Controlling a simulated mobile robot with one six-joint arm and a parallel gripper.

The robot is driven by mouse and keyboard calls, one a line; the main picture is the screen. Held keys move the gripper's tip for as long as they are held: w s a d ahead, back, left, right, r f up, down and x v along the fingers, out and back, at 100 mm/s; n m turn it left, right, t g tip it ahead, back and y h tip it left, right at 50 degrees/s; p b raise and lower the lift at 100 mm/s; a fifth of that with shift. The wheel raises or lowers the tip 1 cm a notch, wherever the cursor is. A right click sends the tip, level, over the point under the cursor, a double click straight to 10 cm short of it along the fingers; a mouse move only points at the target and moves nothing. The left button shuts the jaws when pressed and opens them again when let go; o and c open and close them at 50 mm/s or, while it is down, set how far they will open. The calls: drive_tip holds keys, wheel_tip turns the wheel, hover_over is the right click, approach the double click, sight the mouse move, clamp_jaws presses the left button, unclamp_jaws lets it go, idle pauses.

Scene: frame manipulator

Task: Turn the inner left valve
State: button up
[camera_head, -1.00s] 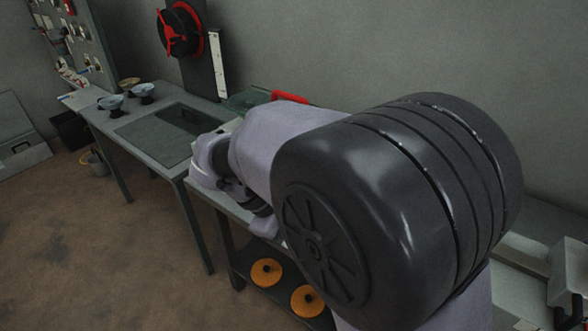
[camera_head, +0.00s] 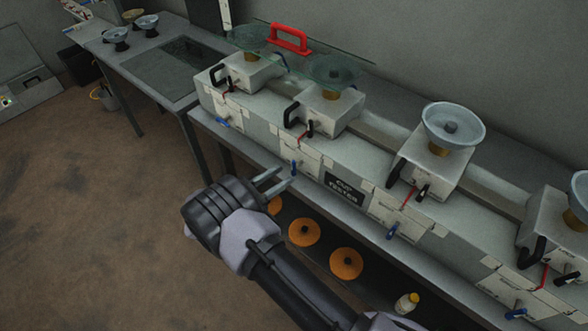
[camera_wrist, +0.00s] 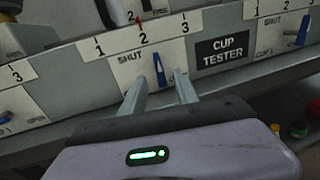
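The inner left valve (camera_head: 293,167) is a small blue handle on the white front panel, second from the left in the head view. In the wrist view the blue handle (camera_wrist: 159,70) stands close to upright, with its top near the "2" of the SHUT scale. My gripper (camera_head: 281,179) is in front of the panel, just short of this handle. In the wrist view my gripper (camera_wrist: 160,88) is open, with one finger on each side of the handle as seen from the camera. The fingers are empty. Whether they reach the handle's depth is unclear.
Other blue handles are the outer left (camera_head: 222,123), inner right (camera_head: 391,231) and outer right (camera_head: 516,313). A CUP TESTER sign (camera_head: 345,188) is right of the valve. Orange discs (camera_head: 304,232) and a small bottle (camera_head: 407,302) are on the lower shelf.

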sight(292, 170)
drive_tip(key=x, duration=0.5)
drive_tip(key=shift+w+d, duration=0.1)
clamp_jaws()
